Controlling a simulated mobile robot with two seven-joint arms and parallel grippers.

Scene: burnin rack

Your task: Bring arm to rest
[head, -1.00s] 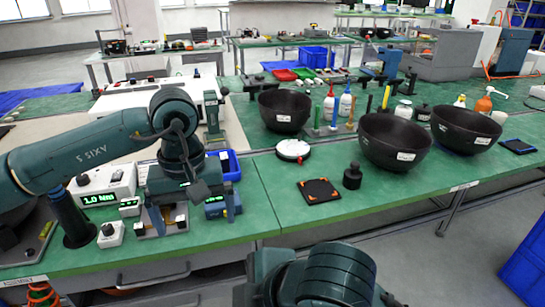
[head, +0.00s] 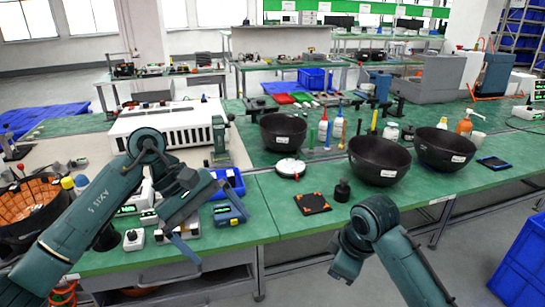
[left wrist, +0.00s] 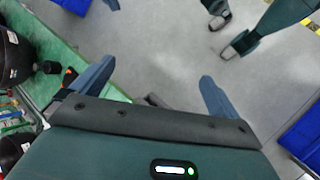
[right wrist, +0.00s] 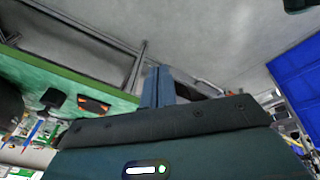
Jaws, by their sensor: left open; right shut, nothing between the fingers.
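My left arm comes in from the left in the head view. Its gripper (head: 220,240) has two blue fingers spread apart with nothing between them, in front of the bench edge beside a small blue device. The left wrist view shows the same open, empty fingers (left wrist: 152,78) with grey floor beyond. My right arm rises from the lower right in the head view, its gripper (head: 345,270) in front of the bench and pointing down. The right wrist view shows its fingers (right wrist: 157,88) closed together, empty, with bench edge and floor beyond.
The green bench (head: 258,195) carries black bowls (head: 378,160), a black pad with orange corners (head: 312,203), a round white-topped device (head: 290,167) and a white rack unit (head: 165,122). A blue bin (head: 525,265) stands at lower right. Floor in front of the bench is clear.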

